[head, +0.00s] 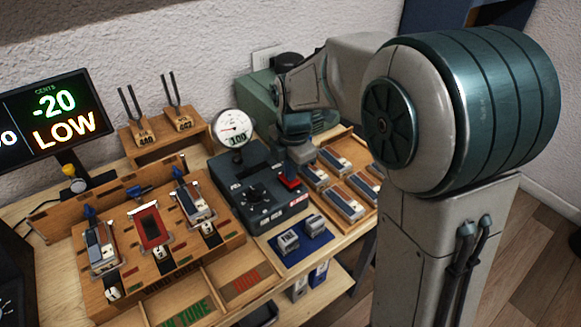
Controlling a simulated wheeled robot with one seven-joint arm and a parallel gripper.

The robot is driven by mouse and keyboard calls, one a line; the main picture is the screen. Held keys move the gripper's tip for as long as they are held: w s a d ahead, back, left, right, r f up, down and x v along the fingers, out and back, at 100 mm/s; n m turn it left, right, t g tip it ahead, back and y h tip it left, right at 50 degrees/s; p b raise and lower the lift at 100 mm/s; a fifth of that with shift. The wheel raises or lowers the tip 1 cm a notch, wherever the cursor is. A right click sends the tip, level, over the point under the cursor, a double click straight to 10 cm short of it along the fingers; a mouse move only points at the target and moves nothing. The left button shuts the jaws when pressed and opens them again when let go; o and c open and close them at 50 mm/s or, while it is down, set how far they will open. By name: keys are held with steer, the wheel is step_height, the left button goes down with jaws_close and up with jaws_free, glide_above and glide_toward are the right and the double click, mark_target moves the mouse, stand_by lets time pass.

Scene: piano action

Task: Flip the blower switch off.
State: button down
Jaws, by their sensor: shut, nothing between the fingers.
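A dark control box (262,216) stands on the bench, with a black knob, a round gauge (233,128) behind it and a red switch (289,181) at its right side. The box's small labels are too small to read fully, so I take the red switch as the blower switch. My gripper (299,157) points down just above and slightly right of the red switch. It is shut and empty. I cannot tell whether the fingertips touch the switch, nor clearly which way the switch is set.
A wooden tray (328,205) of metal reed pieces lies close right of the box. A blue mat (283,258) with small blocks is in front. A wooden rack (238,240) stands left. A green machine (258,93) is behind. Tuning forks (132,112) stand at back left.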

steer(key=shift+r, duration=0.1)
step_height(320, 180, up, 14)
steer(key=w+p, duration=0.1)
steer(key=p, duration=0.2)
steer(key=shift+w+a, duration=0.2)
steer(key=shift+a, duration=0.25)
steer(key=s+d+f+m+t, duration=0.1)
steer(key=s+d+f+m, duration=0.2)
steer(key=s+d+m, duration=0.4)
steer(key=s+d+f+m+t, duration=0.1)
steer(key=s+d+f+m, duration=0.3)
steer(key=s+d+m, duration=0.3)
steer(key=shift+s+d+f+m, duration=0.25)
steer(key=shift+s+m, duration=2.35)
steer(key=shift+m, duration=2.9)
steer(key=shift+r, duration=0.1)
